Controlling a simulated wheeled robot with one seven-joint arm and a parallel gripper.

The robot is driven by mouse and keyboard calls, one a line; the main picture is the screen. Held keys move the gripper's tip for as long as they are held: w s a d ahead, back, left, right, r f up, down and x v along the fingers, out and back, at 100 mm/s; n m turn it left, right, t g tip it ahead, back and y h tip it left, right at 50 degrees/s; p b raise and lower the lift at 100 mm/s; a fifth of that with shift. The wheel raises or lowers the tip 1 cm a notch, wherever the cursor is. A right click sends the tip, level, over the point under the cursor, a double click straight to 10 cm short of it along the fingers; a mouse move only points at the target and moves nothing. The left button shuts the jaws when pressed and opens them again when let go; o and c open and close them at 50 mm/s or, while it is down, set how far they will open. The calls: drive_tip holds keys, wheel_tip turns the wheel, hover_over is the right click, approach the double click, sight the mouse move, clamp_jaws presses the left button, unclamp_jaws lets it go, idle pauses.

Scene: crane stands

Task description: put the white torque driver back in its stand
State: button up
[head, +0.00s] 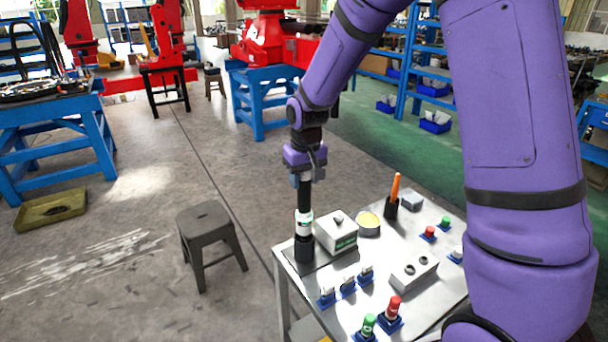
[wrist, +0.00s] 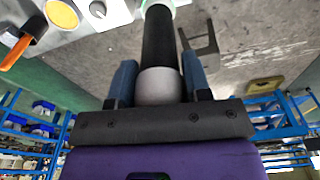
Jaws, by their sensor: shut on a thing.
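The torque driver (head: 304,226) is upright, with a black handle and a white lower body with a green band. My gripper (head: 305,180) is shut on its upper end from above. In the wrist view my gripper (wrist: 158,82) has blue fingers on both sides of the driver's black handle (wrist: 159,42), near its pale end cap. The black stand (head: 304,248) is at the table's back left corner. The driver's white body is in line with it and meets its top in the head view. Its lower tip is hidden, so I cannot tell how deep it sits.
A grey box (head: 337,231) with a knob and green display stands close right of the driver. Beyond are a yellow dish (head: 369,222) and an orange-handled tool (head: 395,188) in a black holder. Small coloured parts stand across the metal table (head: 327,268). A stool (head: 208,228) is left of it.

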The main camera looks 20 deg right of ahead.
sight(304, 194)
drive_tip(key=shift+f, duration=2.6)
drive_tip(key=o, duration=1.3)
drive_tip(key=shift+o, duration=0.2)
drive_tip(key=shift+s+r, duration=0.15)
drive_tip(key=shift+r, duration=1.1)
drive_tip(key=shift+s+r, duration=0.1)
drive_tip(key=shift+r, duration=1.15)
